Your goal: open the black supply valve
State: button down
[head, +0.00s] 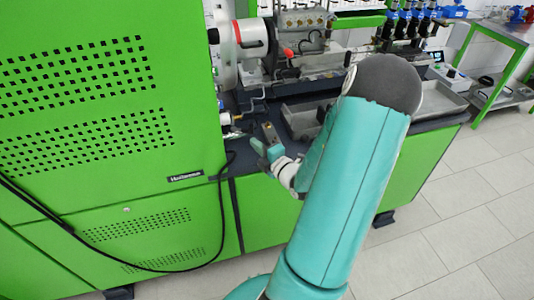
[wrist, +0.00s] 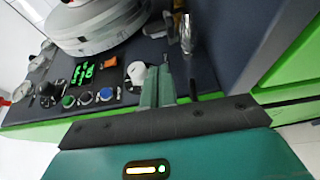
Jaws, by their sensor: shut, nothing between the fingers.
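My gripper (head: 266,147) is shut and empty, at the bench's front edge just right of the green cabinet. In the wrist view, its teal fingers (wrist: 158,88) lie together over the dark bench top. A small dark bar (wrist: 193,90) stands close to the right of the fingers; it may be the handle of the black supply valve, but I cannot tell for sure. I cannot tell whether the fingers touch it. The valve is not clearly made out in the head view, where small fittings beside the cabinet are partly hidden.
The green cabinet (head: 90,100) fills the left. A panel of knobs and buttons (wrist: 85,97) and a white round part (wrist: 136,72) lie left of the fingers. A metal cylinder (wrist: 187,35) stands beyond them. A metal tray (head: 302,120) lies behind my arm.

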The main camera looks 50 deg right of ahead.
jog(key=w+d, duration=0.3)
jog(key=shift+w+d, duration=0.25)
jog(key=shift+w, duration=0.15)
jog(key=shift+d, duration=0.15)
jog(key=shift+d+n+y, duration=0.2)
jog(key=shift+n+y, duration=0.2)
jog(key=shift+y, duration=0.2)
